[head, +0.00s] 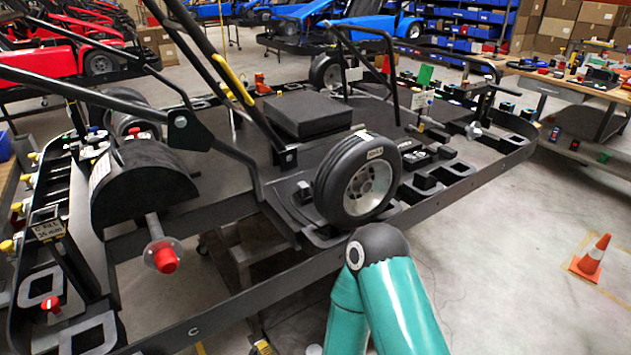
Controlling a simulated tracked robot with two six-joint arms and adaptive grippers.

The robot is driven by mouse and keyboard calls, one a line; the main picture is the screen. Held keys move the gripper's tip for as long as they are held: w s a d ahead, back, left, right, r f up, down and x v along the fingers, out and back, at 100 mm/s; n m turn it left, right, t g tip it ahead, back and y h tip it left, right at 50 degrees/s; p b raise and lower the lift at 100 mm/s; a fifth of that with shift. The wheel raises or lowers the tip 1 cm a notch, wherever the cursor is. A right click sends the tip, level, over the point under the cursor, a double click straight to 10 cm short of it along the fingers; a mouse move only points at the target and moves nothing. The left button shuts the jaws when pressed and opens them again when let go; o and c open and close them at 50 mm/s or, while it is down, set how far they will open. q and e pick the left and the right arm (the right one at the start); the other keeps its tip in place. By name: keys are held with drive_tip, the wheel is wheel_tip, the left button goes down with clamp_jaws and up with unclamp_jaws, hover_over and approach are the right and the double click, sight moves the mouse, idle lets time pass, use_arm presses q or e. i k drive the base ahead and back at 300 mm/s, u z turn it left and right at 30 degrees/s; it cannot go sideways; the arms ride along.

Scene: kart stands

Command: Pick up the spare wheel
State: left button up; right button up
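A black wheel with a silver rim (368,188) stands upright in the middle of the head view, at the near side of the black kart stand (215,312). It seems to rest in a tray-like recess of the stand, and pale lettering shows on its tyre. I cannot tell for certain that it is the spare. A teal arm of mine with a dark rounded joint rises from the bottom edge, just below the wheel in the picture. No fingers show on it. Neither of my grippers is in view.
A bare kart frame with bars (222,75) and a black box (307,114) sits on the stand. A bare hub with a red tip (162,255) sticks out at the left. A traffic cone (594,255) stands on clear floor at right, below a workbench (575,87).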

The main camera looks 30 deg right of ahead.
sight(357, 179)
drive_tip(key=z, duration=0.65)
drive_tip(key=i, duration=0.15)
drive_tip(key=u, duration=2.3)
drive_tip(key=k, duration=2.2)
drive_tip(key=z, duration=1.2)
drive_tip(key=i, duration=1)
